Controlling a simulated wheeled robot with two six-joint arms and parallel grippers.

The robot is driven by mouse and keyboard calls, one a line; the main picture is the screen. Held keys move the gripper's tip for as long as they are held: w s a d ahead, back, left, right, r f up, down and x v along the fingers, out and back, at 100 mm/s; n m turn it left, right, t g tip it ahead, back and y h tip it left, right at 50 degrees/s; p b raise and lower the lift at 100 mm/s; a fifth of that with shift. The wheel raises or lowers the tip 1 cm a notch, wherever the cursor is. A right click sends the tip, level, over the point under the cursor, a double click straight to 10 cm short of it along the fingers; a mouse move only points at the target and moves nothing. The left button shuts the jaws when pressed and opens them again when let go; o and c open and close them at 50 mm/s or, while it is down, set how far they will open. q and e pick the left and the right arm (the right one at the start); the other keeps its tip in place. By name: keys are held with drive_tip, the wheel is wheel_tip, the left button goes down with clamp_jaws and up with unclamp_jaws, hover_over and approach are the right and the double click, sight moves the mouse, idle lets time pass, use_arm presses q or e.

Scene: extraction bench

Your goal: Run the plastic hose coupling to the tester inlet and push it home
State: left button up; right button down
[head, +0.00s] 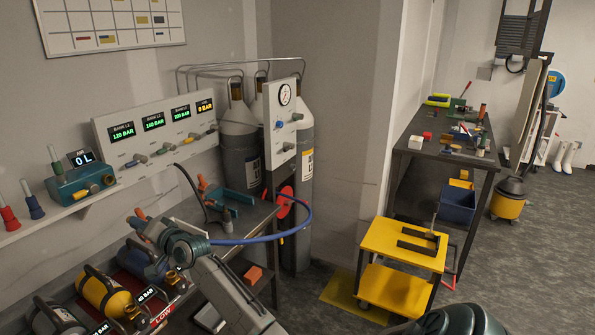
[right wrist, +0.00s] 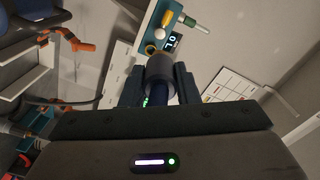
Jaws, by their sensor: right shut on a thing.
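The tester is a teal box (head: 80,183) with a "0 L" display on the wall shelf at the left. It also shows in the right wrist view (right wrist: 150,24), beyond the fingers, with a round pale fitting on its face; I cannot tell whether this is the inlet. My right gripper (head: 150,228) is over the bench, right of and below the tester. It is shut on the grey hose coupling (right wrist: 161,68), which points toward the tester and is apart from it. The blue hose (head: 262,239) runs from my gripper to the right. My left gripper is not in view.
A gauge panel (head: 165,128) stands right of the tester. Yellow and dark cylinders (head: 105,293) lie in a rack below. The hose curves to a red disc (head: 286,203) beside tall grey cylinders (head: 240,150). A yellow cart (head: 402,245) stands at the right.

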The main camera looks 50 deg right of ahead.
drive_tip(key=w+d+r+b, duration=0.1)
drive_tip(key=d+b, duration=0.3)
drive_tip(key=d, duration=0.5)
drive_tip(key=shift+d+b, duration=0.2)
drive_tip(key=shift+b, duration=0.15)
drive_tip(key=shift+a+r, duration=0.1)
drive_tip(key=shift+r, duration=0.05)
